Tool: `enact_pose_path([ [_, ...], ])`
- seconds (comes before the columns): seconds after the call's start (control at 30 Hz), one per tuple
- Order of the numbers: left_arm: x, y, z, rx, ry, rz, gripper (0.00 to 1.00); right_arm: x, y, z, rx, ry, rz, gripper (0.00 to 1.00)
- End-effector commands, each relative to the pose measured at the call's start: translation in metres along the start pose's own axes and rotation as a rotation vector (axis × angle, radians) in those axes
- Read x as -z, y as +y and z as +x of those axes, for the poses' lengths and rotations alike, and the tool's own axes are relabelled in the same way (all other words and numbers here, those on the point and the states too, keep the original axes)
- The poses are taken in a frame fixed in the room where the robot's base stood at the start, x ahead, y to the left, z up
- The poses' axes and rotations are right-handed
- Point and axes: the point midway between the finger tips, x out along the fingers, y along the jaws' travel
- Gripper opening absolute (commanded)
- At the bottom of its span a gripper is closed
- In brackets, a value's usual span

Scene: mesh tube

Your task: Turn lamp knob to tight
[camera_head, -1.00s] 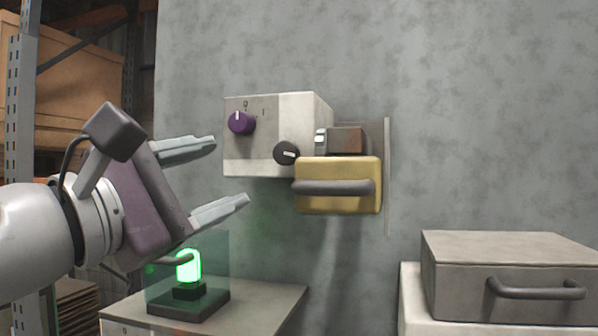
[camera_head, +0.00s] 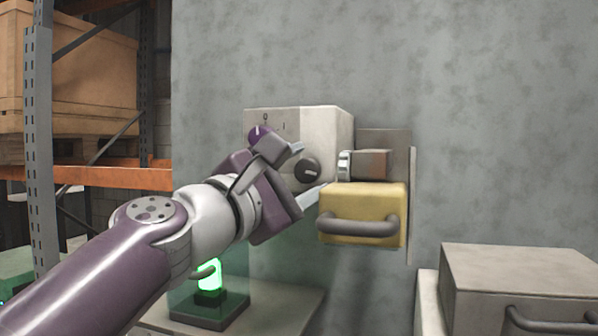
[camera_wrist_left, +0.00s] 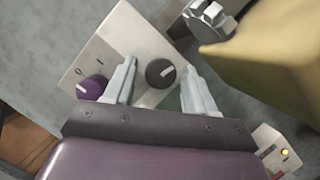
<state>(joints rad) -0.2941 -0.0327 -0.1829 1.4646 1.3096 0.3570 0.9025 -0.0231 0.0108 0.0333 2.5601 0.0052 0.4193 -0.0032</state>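A white box (camera_head: 335,130) on the wall carries a purple knob (camera_head: 258,134) with marks 0 and I, and a black knob (camera_head: 307,171) with a white pointer line. Both show in the left wrist view, the purple knob (camera_wrist_left: 91,87) at left and the black knob (camera_wrist_left: 160,73) near the middle. My left gripper (camera_head: 312,172) is open with its fingers pointing at the black knob. In the left wrist view the knob lies in line with the gap between the fingertips (camera_wrist_left: 158,68); contact cannot be told. A green lamp (camera_head: 209,274) glows in a glass case. My right gripper is not in view.
A yellow block with a grey handle (camera_head: 362,215) and a metal-ended brown part (camera_head: 368,164) sit close right of the black knob. A grey case (camera_head: 515,285) stands at lower right. Shelving (camera_head: 40,130) stands at left.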

Motion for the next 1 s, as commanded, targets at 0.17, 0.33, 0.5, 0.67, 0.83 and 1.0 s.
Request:
enact_pose_path([
  [0.17,0.000,0.000,0.000,0.000,0.000,0.000,0.04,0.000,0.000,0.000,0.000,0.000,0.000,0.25],
  [0.33,0.000,0.000,0.000,0.002,0.000,0.005,0.04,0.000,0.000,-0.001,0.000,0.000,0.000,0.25],
  [0.5,-0.001,0.002,0.000,0.017,0.000,0.043,0.04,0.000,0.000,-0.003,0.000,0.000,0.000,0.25],
  [0.67,-0.001,0.003,0.000,0.053,0.000,0.128,0.04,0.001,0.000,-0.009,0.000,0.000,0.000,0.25],
  [0.83,-0.002,0.005,0.000,0.107,-0.001,0.261,0.04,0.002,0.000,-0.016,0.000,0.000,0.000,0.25],
  [1.0,-0.002,0.006,0.000,0.170,-0.001,0.409,0.04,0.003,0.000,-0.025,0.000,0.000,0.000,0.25],
])
